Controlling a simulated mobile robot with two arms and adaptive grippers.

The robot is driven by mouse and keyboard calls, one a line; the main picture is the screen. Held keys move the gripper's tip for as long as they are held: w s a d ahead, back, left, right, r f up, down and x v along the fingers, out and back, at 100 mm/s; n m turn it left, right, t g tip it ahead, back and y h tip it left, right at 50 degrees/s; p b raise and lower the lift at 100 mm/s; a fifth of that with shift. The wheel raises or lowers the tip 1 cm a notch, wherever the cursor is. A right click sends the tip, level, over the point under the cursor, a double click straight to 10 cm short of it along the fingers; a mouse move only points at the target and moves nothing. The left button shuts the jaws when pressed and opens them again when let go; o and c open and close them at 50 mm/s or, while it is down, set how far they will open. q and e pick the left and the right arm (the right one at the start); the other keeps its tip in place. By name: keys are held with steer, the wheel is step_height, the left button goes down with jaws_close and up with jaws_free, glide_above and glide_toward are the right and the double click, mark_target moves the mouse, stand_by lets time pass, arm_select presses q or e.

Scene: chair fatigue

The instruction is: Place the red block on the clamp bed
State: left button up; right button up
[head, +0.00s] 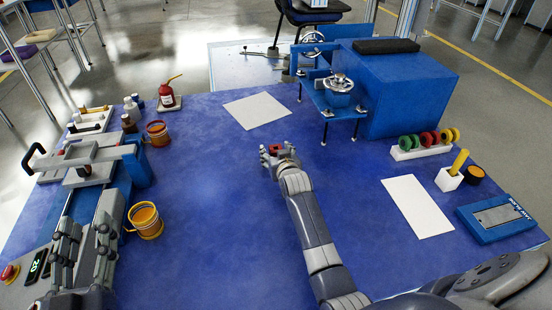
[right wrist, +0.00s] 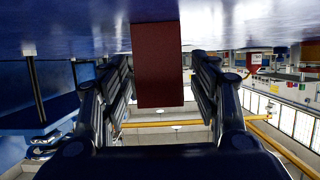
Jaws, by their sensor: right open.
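The red block (head: 276,148) is on the blue tabletop near the middle, mostly hidden by my right gripper (head: 279,152). In the right wrist view the red block (right wrist: 158,65) stands between the two spread fingers of my right gripper (right wrist: 165,90), with a visible gap on each side. A grey and blue clamp fixture with a black handle (head: 88,153) stands at the left; I cannot tell for certain that it is the clamp bed. My left gripper (head: 86,240) is near the front left, fingers apart and empty, in front of that fixture.
A red bottle (head: 167,97) is behind. A blue handwheel stand (head: 335,98) and blue box (head: 405,90) are at back right. White sheets (head: 257,110) (head: 417,206) lie flat. The centre-left tabletop is clear.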

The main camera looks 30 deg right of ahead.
steer(key=shift+w, duration=0.1)
steer(key=shift+c, duration=0.6)
jaws_close()
steer(key=shift+r, duration=0.1)
